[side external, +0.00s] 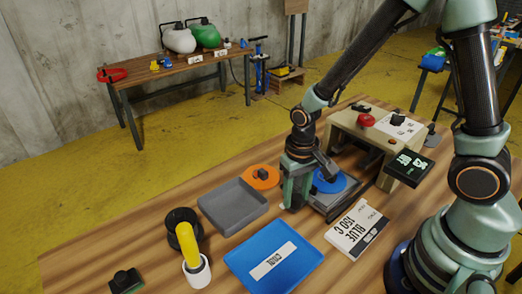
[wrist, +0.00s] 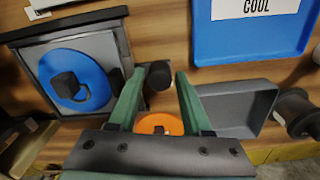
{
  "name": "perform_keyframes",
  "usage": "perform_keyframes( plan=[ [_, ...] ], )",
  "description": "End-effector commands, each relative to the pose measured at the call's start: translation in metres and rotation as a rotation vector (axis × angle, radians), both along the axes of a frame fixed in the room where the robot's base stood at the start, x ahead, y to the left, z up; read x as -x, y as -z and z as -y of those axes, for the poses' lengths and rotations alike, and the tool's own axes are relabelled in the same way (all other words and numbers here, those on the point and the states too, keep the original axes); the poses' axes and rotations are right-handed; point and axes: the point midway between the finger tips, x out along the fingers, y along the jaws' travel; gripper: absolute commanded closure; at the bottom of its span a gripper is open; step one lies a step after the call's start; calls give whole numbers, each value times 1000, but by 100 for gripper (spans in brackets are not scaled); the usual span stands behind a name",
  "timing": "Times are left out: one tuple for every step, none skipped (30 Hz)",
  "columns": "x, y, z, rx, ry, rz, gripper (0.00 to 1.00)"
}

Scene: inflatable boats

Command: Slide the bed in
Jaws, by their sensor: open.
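The bed (side external: 322,203) is a dark flat plate, partly out from the beige press (side external: 370,128). A blue disc (side external: 328,181) with a dark knob lies on it. The bed also shows at the left of the wrist view (wrist: 112,24), with the blue disc (wrist: 70,58) on it. A dark round handle (wrist: 159,76) sticks out from the bed's edge. My gripper (side external: 291,203) is at the near left end of the bed. In the wrist view my gripper (wrist: 160,84) is open, with its fingers on either side of the handle; I cannot tell whether they touch it.
An orange disc (side external: 262,177) and a grey tray (side external: 231,207) lie left of the bed. A blue "COOL" tray (side external: 243,263) and a "BLUE 150 C" card (side external: 357,230) lie in front. A black spool (side external: 179,217) and a yellow-handled tool (side external: 187,241) stand left. A display (side external: 409,168) sits by the press.

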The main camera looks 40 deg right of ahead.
Motion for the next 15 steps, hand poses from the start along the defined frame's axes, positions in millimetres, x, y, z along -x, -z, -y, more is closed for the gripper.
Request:
perform_keyframes(
  plan=[
    [1, 4, 0, 1, 0, -2, 51],
    [1, 5, 0, 1, 0, -2, 51],
    [0, 6, 0, 0, 0, -1, 51],
    [0, 7, 0, 0, 0, 0, 51],
    [0, 8, 0, 0, 0, 0, 51],
    [0, 8, 0, 0, 0, 1, 51],
    [0, 8, 0, 0, 0, 1, 51],
    [0, 8, 0, 0, 0, 1, 51],
    [0, 8, 0, 0, 0, 1, 51],
    [0, 8, 0, 0, 0, 1, 51],
    [0, 8, 0, 0, 0, 1, 51],
    [0, 8, 0, 0, 0, 1, 51],
    [0, 8, 0, 0, 0, 1, 51],
    [0, 8, 0, 0, 0, 1, 62],
    [0, 8, 0, 0, 0, 1, 78]
  ],
)
